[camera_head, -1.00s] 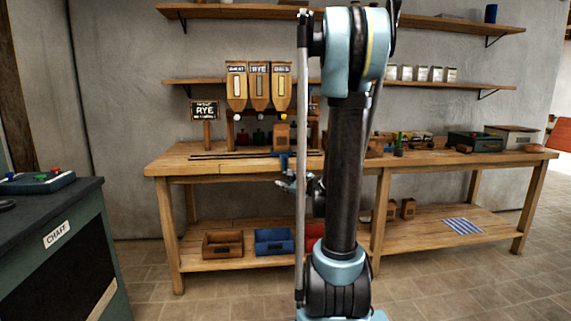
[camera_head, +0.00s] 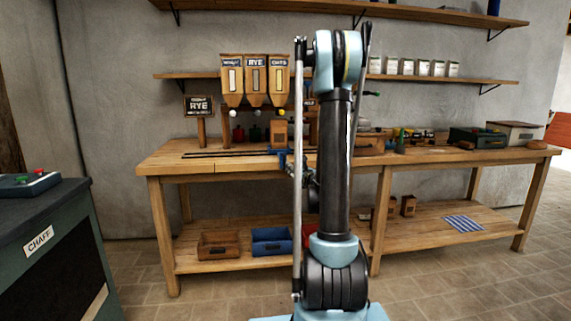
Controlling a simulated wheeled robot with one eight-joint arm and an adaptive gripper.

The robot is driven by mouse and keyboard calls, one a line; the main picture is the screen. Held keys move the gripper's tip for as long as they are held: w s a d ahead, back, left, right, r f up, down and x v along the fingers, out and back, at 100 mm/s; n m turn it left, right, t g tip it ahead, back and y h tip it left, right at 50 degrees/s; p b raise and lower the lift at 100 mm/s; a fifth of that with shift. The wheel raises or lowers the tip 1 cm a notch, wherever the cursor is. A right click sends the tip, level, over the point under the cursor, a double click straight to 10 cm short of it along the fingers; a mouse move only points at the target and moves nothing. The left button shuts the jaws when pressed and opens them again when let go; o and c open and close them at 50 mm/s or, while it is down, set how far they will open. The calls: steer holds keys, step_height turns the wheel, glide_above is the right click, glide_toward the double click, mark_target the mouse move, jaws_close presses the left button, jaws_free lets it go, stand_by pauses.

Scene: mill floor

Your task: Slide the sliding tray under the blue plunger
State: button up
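Three wooden hoppers (camera_head: 254,82) hang at the left of the bench's back, the middle one labelled RYE. Small pale knobs show under them; I cannot make out a blue plunger. Two dark rails (camera_head: 225,154) run along the bench top below. At their right end a small wooden box (camera_head: 279,132) stands above a blue piece (camera_head: 283,153), which may be part of the sliding tray; I cannot tell for certain. My gripper (camera_head: 291,165) is by this blue piece at the bench's front edge, mostly hidden behind my pole and arm. Contact and finger opening cannot be made out.
A RYE sign (camera_head: 199,106) stands left of the hoppers. The bench (camera_head: 160,162) carries a green box (camera_head: 476,138) at right. A CHAFF cabinet (camera_head: 45,250) stands at front left.

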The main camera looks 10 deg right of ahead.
glide_toward(281, 156)
steer(key=w, duration=0.4)
steer(key=shift+w+a+f, duration=0.25)
steer(key=shift+w+f, duration=0.15)
steer(key=shift+c, duration=0.4)
jaws_close()
